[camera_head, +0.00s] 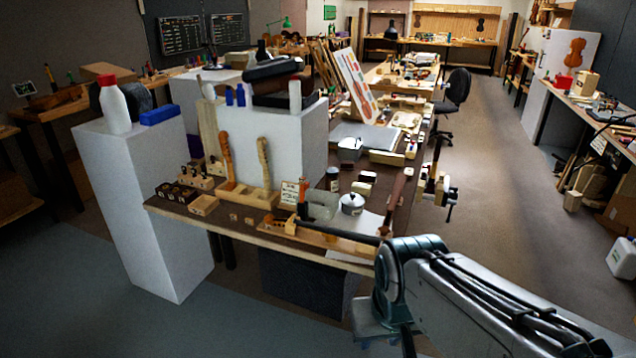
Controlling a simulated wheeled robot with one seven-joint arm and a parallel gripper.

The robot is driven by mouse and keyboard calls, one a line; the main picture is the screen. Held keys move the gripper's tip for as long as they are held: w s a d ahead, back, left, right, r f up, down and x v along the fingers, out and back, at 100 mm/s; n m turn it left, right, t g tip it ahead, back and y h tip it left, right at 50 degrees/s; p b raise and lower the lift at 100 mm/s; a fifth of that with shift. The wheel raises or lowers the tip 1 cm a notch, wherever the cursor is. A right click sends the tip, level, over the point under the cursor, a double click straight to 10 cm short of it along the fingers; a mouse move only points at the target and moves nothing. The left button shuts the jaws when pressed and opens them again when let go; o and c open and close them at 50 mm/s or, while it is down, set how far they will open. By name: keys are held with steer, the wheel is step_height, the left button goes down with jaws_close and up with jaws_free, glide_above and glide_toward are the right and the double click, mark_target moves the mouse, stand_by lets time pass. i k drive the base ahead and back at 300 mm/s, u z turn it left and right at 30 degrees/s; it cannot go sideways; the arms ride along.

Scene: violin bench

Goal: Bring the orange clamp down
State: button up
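A small orange and dark upright piece (302,196) stands near the front edge of the workbench (240,225). It looks like part of the orange clamp, but it is too small to be sure. Beside its foot a dark bar (340,232) runs right along a pale wooden strip, up to my arm's joint. I cannot tell whether the bar belongs to the clamp. My arm comes in from the lower right and its joint covers the bar's right end. My gripper is not visible, so its hold on anything does not show.
A tall white pedestal (160,215) with a red-capped white bottle (114,104) and blue box (160,115) stands left. A white block (270,135) rises behind the bench front.

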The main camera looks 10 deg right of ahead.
mark_target(305, 185)
steer(key=z, duration=1.4)
steer(key=i, duration=4.65)
steer(key=u, duration=4.4)
